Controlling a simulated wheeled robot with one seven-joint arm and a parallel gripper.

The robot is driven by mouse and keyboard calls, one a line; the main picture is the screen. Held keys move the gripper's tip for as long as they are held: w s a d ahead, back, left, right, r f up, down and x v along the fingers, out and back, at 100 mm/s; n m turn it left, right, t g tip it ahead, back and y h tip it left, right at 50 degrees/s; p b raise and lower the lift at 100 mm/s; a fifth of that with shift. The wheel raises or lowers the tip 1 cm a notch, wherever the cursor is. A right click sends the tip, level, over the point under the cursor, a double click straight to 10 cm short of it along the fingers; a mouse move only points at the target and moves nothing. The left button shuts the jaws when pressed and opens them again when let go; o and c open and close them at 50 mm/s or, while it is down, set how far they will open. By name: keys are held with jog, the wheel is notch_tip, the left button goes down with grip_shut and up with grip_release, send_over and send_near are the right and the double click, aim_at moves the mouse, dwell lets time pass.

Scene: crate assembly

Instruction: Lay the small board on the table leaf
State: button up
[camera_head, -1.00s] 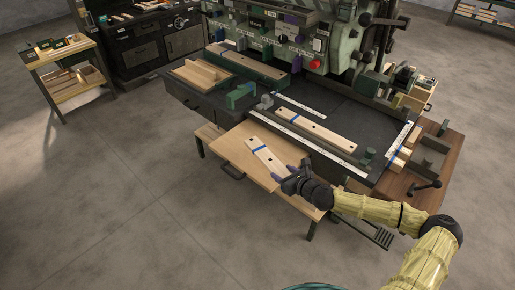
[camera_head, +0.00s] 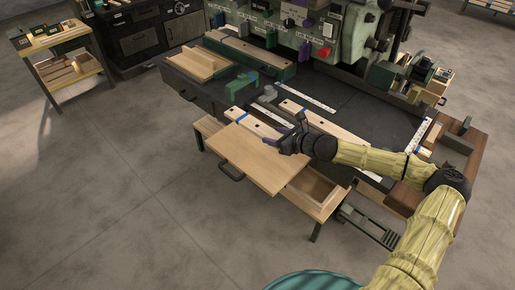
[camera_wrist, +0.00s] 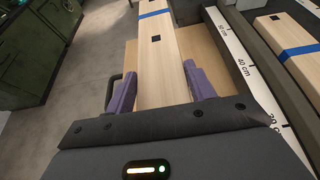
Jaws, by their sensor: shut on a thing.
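The small board (camera_head: 262,128) is a pale strip with a blue tape band and dark square holes. My gripper (camera_head: 290,143) is shut on its near end. In the wrist view, the purple fingers (camera_wrist: 158,88) stand on both sides of the board (camera_wrist: 160,55), which points away from me. The table leaf (camera_head: 250,160) is a plain wooden panel with a dark front handle. The board is along the leaf's back edge. The leaf also shows beneath and beside it in the wrist view (camera_wrist: 197,45). I cannot tell whether the board touches the leaf.
A second blue-taped board (camera_head: 320,123) lies on the dark machine table, right of the white ruler (camera_head: 270,117). An open wooden compartment (camera_head: 318,188) shows right of the leaf. The leaf's front is bare.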

jog(key=shift+d+f, duration=0.1)
jog(key=shift+f, duration=0.25)
send_over(274, 159)
jog(key=shift+f, duration=2.8)
jog(key=shift+f, duration=1.9)
jog(key=o, duration=1)
jog(key=shift+o, duration=0.3)
jog(key=shift+d, duration=0.1)
jog(key=v, duration=1.2)
